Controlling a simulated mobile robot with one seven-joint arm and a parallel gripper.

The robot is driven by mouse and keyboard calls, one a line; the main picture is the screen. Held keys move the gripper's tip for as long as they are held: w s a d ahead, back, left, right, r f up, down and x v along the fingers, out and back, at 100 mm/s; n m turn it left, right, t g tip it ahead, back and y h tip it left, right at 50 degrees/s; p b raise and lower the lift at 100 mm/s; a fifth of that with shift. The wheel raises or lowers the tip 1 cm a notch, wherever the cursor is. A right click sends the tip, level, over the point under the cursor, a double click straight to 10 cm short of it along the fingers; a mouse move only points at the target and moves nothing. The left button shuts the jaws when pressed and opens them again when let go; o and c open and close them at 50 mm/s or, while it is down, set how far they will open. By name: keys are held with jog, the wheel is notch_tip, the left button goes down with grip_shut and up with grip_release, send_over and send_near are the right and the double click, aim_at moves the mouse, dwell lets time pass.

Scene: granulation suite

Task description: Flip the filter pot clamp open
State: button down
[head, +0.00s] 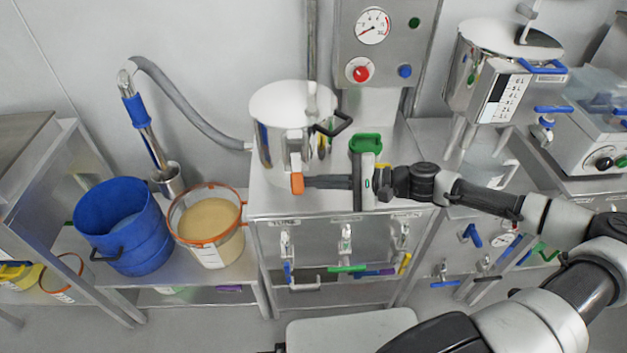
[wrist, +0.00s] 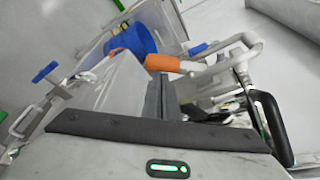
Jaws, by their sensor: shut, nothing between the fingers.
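The filter pot (head: 265,145) is a steel cylinder with a pale lid (head: 285,100) and a black loop handle, standing on the steel cabinet. Its clamp has a pale metal arm running down the front and an orange grip (head: 297,183) at the low end. In the wrist view the orange grip (wrist: 163,63) lies just beyond my fingertips, with the pale clamp arm (wrist: 197,67) to its right. My gripper (head: 309,182) reaches in from the right, shut and empty, its tips close to the orange grip. I cannot tell whether they touch it.
A blue bucket (head: 124,228) and an orange-rimmed tub (head: 208,220) stand on the shelf at left. A gauge panel (head: 385,45) is behind, and another steel vessel (head: 498,70) is at right.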

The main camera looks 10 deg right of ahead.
jog(key=shift+s+r+m+p, duration=0.2)
jog(key=shift+r+m+p, duration=0.1)
jog(key=shift+p, duration=0.55)
notch_tip(320, 180, up, 6)
jog(key=s+m+g+p, duration=0.3)
jog(key=m+g+p, duration=0.2)
jog(key=m+p, duration=0.4)
jog(key=p, duration=0.4)
jog(key=shift+r+m+g+h, duration=0.25)
jog(key=shift+m+g+h, duration=0.05)
jog(key=shift+w+r+p, duration=0.1)
jog(key=shift+r+p, duration=0.05)
jog(key=shift+p, duration=0.15)
notch_tip(320, 180, down, 4)
jog(key=s+b, duration=0.2)
jog(key=b, duration=0.1)
jog(key=v, duration=1)
jog(key=shift+w, duration=0.3)
